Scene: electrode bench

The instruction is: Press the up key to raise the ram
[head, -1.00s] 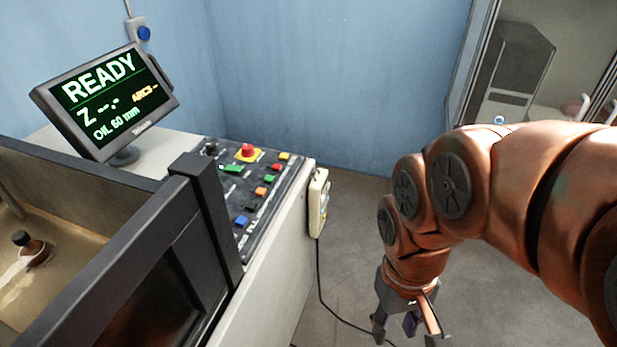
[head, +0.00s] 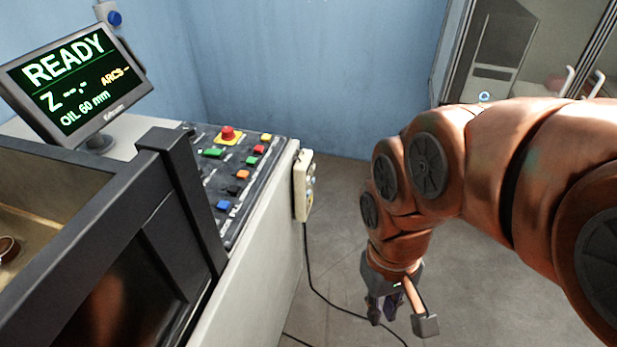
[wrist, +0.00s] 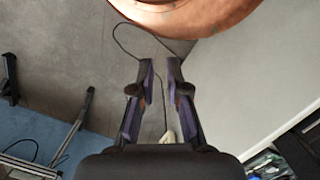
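A cream hand pendant (head: 304,185) with small coloured keys hangs on the right side of the machine, its black cable running down to the floor. The machine's sloped control panel (head: 232,178) bears several coloured keys and a red mushroom button. No key's marking is legible, so I cannot tell which is the up key. My gripper (head: 400,318) points down, to the right of and apart from the pendant. In the wrist view the gripper's two fingers (wrist: 159,66) stand apart with nothing between them. A pale object beyond them, probably the pendant (wrist: 168,137), is partly hidden.
A monitor (head: 75,85) reads READY, Z --.-, OIL 60 mm. A dark-framed tank (head: 130,215) fills the left foreground. The blue wall (head: 290,70) closes the back. A dark cabinet (head: 500,50) stands at back right. The grey floor (head: 335,235) between machine and arm holds only cables.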

